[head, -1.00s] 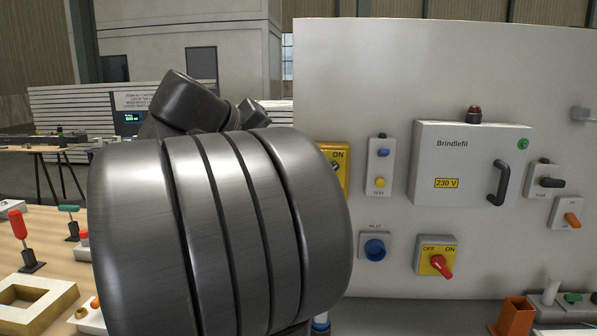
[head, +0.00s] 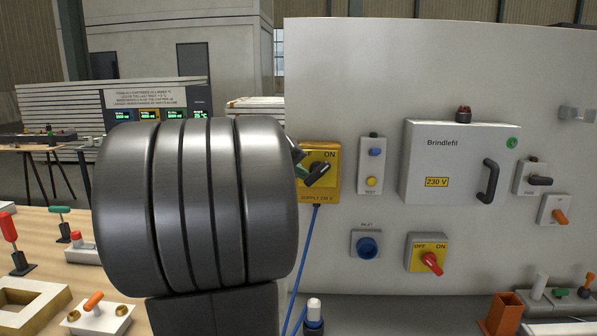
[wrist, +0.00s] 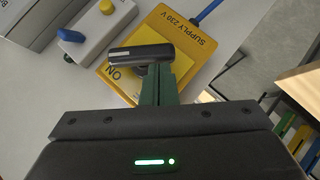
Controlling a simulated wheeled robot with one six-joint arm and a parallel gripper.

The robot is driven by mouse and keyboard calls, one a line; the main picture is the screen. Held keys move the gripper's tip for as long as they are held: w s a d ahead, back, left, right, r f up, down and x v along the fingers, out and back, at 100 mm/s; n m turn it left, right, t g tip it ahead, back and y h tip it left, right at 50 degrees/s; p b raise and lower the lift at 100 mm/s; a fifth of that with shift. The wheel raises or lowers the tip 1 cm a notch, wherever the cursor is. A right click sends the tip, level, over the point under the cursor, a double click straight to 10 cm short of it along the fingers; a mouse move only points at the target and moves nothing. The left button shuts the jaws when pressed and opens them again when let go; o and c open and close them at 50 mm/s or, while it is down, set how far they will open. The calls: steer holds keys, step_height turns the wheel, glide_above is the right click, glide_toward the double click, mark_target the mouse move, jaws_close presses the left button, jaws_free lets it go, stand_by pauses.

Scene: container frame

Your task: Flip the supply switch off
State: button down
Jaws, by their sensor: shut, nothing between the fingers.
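The supply switch is a yellow box (head: 320,194) on the upright white panel, just right of my arm in the head view. It bears an ON label and the words SUPPLY 230 V. Its black handle (head: 318,175) points up and right toward the ON side. In the wrist view the handle (wrist: 138,54) lies across the yellow plate (wrist: 190,52). My gripper (wrist: 158,72) has green fingers, shut and empty, with the tips right beside the handle; whether they touch it is unclear. My arm covers the box's left edge in the head view.
Right of the switch are a grey button box (head: 371,165), a 230 V cabinet (head: 458,160) and a red rotary switch (head: 428,253). A blue inlet (head: 367,246) sits below. A blue cable (head: 301,262) hangs from the supply box. A wooden table (head: 40,238) stands at left.

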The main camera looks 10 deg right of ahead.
steer(key=shift+f, duration=0.1)
stand_by(0.3)
steer(key=shift+f+h+b, duration=0.1)
steer(key=shift+h+b, duration=0.2)
steer(key=shift+b, duration=0.4)
steer(key=shift+a+f+n+h+b, duration=0.15)
steer(key=shift+f+n+h+b, duration=0.35)
steer(key=shift+b, duration=0.9)
steer(key=f+n+h+b, duration=0.1)
steer(key=b, duration=0.4)
steer(key=shift+f+n+h, duration=0.25)
steer(key=shift+n+h, duration=0.05)
steer(key=shift+h, duration=0.1)
steer(key=d+f+n+t+h+b, duration=0.1)
steer(key=n+t+h+b, duration=0.1)
steer(key=b, duration=0.5)
steer(key=d+f+n+t+h+b, duration=0.1)
steer(key=n+b, duration=0.3)
steer(key=b, duration=0.4)
steer(key=s+d+f+n+t+h+b, duration=0.1)
steer(key=n+t+h+b, duration=0.1)
steer(key=b, duration=0.5)
steer(key=shift+n+t+h+b, duration=0.35)
steer(key=shift+n+t, duration=0.35)
steer(key=shift+n, duration=0.4)
steer(key=shift+d+b, duration=0.15)
steer(key=shift+b, duration=0.15)
